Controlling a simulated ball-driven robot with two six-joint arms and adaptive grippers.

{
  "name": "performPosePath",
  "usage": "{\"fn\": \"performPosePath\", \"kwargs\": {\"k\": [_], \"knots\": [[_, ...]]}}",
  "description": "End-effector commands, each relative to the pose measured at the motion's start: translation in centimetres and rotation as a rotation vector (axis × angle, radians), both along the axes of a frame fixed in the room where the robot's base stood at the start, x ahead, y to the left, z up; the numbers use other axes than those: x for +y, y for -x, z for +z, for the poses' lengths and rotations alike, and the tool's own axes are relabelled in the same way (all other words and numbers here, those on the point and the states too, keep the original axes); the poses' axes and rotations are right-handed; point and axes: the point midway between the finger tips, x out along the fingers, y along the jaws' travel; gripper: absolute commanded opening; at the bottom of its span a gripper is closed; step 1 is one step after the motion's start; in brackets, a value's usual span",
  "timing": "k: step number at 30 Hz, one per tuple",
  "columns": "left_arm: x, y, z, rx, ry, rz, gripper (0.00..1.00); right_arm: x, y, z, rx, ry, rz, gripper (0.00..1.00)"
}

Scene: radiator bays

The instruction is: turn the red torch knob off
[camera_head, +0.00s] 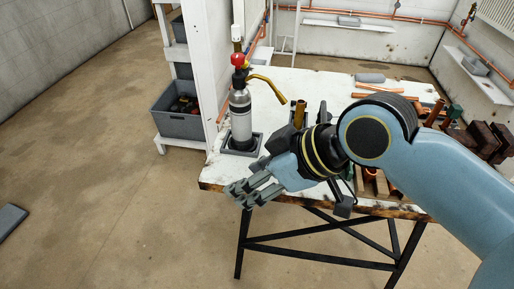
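The torch (240,117) stands upright at the left end of the white work table, in a dark square holder (240,147). It has a silver cylinder and a brass burner tube (268,84) that bends out to the right. The round red knob (238,59) is at its top and is in plain sight. My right arm comes in from the right. My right gripper (243,193) is in front of and below the torch, near the table's front left corner, apart from the knob. Its fingers point left and look empty; their gap is unclear. My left gripper is out of view.
A white post (207,70) stands just behind and left of the torch. A grey crate (178,116) sits on a shelf at left. Copper pipes (378,87) and a grey block (370,78) lie on the table. The floor at left is mostly clear.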

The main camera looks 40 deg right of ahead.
Motion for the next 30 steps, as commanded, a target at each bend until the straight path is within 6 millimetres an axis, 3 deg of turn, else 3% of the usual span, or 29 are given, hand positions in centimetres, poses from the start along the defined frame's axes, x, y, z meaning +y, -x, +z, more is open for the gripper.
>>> {"fn": "performPosePath", "kwargs": {"k": [19,25,30], "knots": [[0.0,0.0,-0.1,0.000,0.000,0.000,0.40,-0.5,0.4,-0.3,0.022,0.012,-0.030,0.53],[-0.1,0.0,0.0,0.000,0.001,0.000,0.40,-1.4,-3.7,0.9,-0.185,-0.088,-0.148,0.53],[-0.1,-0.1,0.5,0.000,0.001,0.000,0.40,-6.0,-8.9,2.3,-0.471,-0.175,-0.286,0.53]]}}
